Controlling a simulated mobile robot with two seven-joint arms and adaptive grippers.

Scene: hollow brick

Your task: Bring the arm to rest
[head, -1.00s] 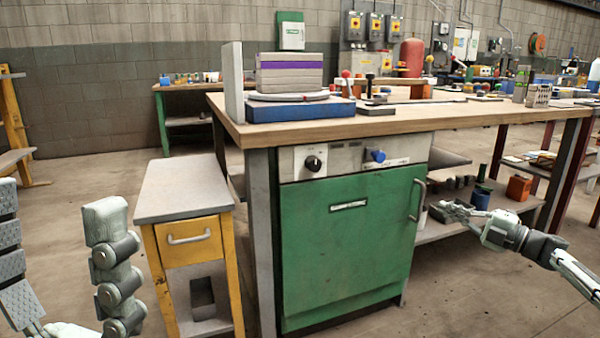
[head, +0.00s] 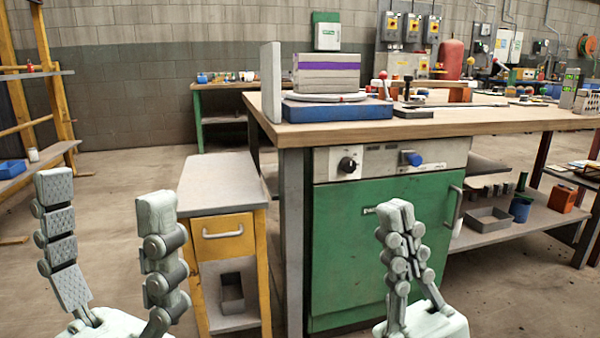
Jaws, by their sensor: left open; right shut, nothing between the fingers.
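My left gripper (head: 106,215) is at the lower left of the head view. Its two jointed fingers point up and stand wide apart, with nothing between them. My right gripper (head: 400,212) is at the lower middle right, in front of the green cabinet door (head: 340,240). Its fingers point up and are closed together, holding nothing. Both grippers appear apart from the furniture. The arms below them are mostly out of the picture.
The wooden workbench (head: 480,122) holds a blue base (head: 335,110) with a grey, purple-banded block stack (head: 327,75). A small yellow-drawer cabinet (head: 225,235) stands between the grippers. A yellow-framed shelf (head: 42,95) is at far left. Open floor lies at left.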

